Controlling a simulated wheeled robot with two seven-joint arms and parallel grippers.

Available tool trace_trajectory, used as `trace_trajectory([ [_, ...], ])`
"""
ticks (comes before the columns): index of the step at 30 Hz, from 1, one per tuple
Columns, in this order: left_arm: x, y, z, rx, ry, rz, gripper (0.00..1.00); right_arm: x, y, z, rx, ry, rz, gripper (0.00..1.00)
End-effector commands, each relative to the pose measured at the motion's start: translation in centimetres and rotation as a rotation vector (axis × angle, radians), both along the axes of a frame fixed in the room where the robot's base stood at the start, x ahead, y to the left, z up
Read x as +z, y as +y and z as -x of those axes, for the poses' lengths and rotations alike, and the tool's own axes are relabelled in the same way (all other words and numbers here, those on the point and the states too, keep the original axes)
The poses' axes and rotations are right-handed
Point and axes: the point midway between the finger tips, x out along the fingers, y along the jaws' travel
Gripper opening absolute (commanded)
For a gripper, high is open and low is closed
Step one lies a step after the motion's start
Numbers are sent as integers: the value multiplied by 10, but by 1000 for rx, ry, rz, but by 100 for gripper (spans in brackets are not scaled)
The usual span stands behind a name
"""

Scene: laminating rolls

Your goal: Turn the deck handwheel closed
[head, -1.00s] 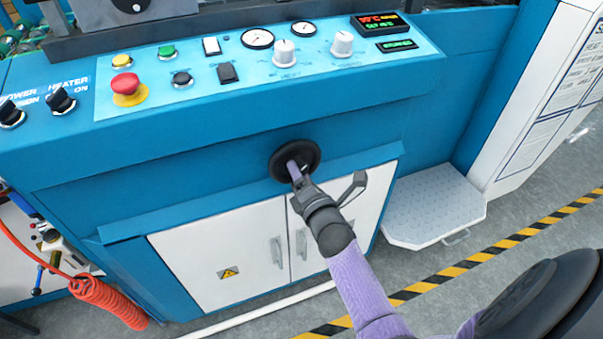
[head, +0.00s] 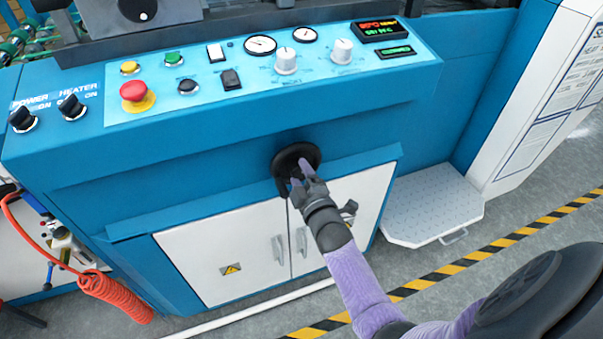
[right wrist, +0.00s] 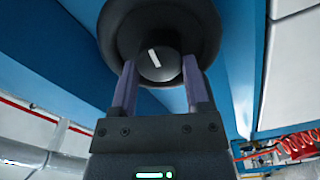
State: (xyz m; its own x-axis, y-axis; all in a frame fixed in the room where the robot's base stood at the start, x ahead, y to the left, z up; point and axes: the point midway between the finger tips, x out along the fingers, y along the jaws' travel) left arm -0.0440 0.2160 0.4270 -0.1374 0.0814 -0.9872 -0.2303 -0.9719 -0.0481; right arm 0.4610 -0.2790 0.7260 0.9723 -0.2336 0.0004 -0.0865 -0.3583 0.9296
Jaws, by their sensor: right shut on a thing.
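The black deck handwheel (head: 284,158) is on the blue front of the machine, above the white cabinet doors. In the right wrist view, the wheel (right wrist: 195,22) fills the top middle, with a round dark hub (right wrist: 158,66) bearing a short, slightly tilted white mark. My right gripper (head: 297,176) reaches up to the wheel from below. Its two purple fingers (right wrist: 158,82) lie on either side of the hub and are shut on it. The fingers and wrist hide the lower part of the wheel in the head view. My left gripper is not in view.
A sloped control panel (head: 290,90) with an emergency button (head: 134,92), knobs and gauges lies above the wheel. White cabinet doors (head: 215,250) are below. A grey step plate (head: 430,208) stands at right. A red coiled hose (head: 115,292) hangs at lower left.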

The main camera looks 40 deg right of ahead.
Motion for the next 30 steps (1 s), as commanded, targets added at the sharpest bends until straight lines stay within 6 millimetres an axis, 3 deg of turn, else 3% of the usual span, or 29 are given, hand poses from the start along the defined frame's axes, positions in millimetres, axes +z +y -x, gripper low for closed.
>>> trace_trajectory([
  [15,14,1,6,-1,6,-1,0,1,-1,1,-1,-111,-475,1],
  [30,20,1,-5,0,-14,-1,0,1,-3,1,-1,-208,-883,1],
])
